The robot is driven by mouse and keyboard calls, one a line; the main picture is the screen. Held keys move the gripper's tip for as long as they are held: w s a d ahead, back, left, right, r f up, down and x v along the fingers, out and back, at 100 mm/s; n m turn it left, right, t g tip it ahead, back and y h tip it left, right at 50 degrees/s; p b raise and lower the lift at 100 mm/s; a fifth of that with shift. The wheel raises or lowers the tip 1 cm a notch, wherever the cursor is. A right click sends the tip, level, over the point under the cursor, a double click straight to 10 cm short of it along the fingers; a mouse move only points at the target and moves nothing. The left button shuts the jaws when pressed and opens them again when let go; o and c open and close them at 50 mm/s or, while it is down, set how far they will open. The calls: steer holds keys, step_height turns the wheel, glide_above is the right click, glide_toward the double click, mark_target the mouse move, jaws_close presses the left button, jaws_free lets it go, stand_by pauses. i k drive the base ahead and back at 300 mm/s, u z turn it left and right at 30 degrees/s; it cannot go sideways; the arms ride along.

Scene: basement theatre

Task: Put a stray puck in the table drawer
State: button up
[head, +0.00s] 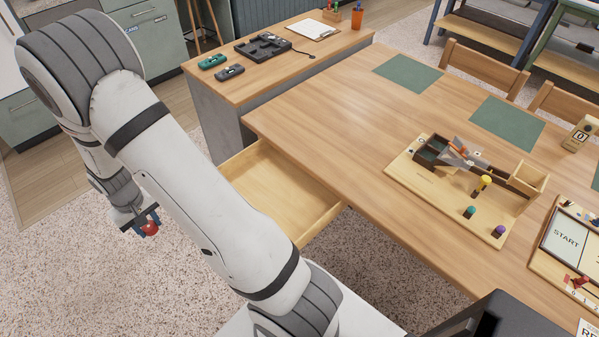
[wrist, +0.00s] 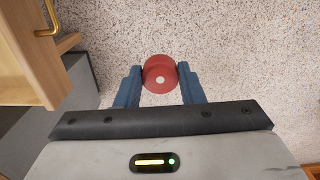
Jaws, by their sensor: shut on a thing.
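My gripper (head: 146,226) is shut on a red puck (head: 150,229), left of the table in the head view and above the speckled floor. In the wrist view the puck (wrist: 160,77), with a pale dot in its middle, sits between the blue fingers of my gripper (wrist: 160,84). The table drawer (head: 275,185) is pulled out from the wooden table (head: 330,110). Its visible inside is bare; my arm hides part of its near left side. The gripper is outside the drawer, to its left in the head view.
A wooden-topped counter (head: 290,62) with black and green devices stands behind the drawer. A wooden board (head: 440,190) with several coloured pegs and a divided box lies on the table. A brass handle (wrist: 47,18) on a wooden front shows at upper left in the wrist view.

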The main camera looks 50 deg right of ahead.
mark_target(290, 202)
steer(key=k, duration=1.2)
steer(key=z, duration=0.7)
steer(key=i, duration=1.1)
steer(key=z, duration=0.05)
